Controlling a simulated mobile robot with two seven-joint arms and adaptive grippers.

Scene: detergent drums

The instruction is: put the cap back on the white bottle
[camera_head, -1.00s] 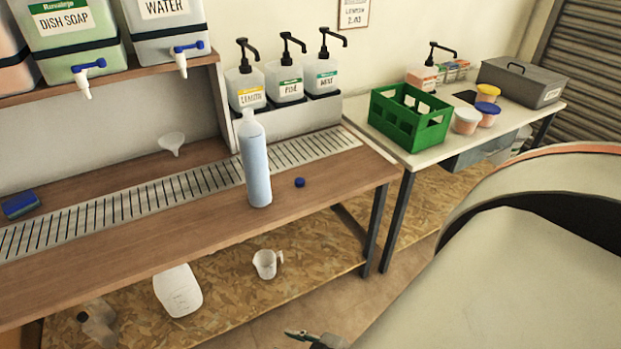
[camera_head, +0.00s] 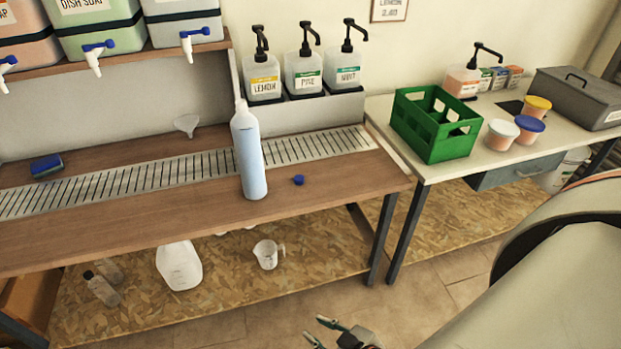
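The white bottle (camera_head: 249,155) stands upright on the wooden bench, filled with pale blue liquid, its narrow top uncapped. A small blue cap (camera_head: 298,180) lies on the bench just to the right of the bottle, apart from it. My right gripper (camera_head: 318,331) shows at the bottom edge, low in front of the bench and well away from bottle and cap. Its fingers are spread with nothing between them. My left gripper is out of the picture.
A metal drain grate (camera_head: 185,168) runs along the bench behind the bottle. Three pump dispensers (camera_head: 304,72) stand at the back. A funnel (camera_head: 187,124) and a blue sponge (camera_head: 46,166) lie to the left. A green crate (camera_head: 435,123) sits on the side table.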

